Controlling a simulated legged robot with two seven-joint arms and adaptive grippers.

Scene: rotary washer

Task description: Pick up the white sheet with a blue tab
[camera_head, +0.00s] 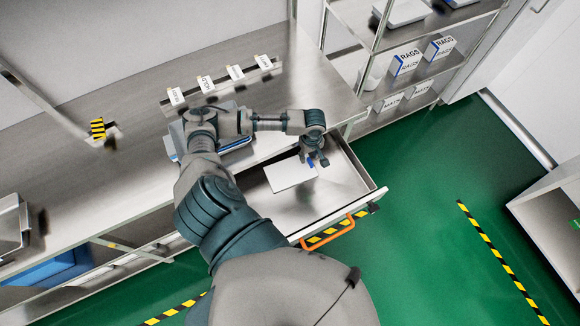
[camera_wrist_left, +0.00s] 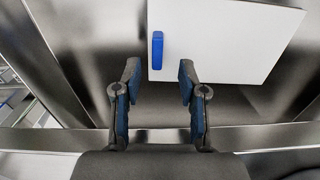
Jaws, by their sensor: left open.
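The white sheet (camera_head: 290,174) lies in an open metal drawer (camera_head: 345,185) under the bench. Its blue tab (camera_head: 311,162) is at the sheet's edge, close to my left gripper. In the left wrist view the sheet (camera_wrist_left: 225,40) fills the upper middle and the blue tab (camera_wrist_left: 157,50) stands near its left edge. My left gripper (camera_head: 316,161) hangs over the drawer by the tab. It is open and empty, and its fingertips (camera_wrist_left: 157,72) lie on either side of the tab's line, apart from it. My right gripper is in neither view.
The drawer front has an orange handle (camera_head: 330,232) with striped tape. A blue and white tray (camera_head: 236,143) sits on the metal bench (camera_head: 130,110), partly behind my arm. Labelled holders (camera_head: 222,82) stand at the bench's back. A shelf with boxes (camera_head: 405,62) is at the right. Green floor is clear.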

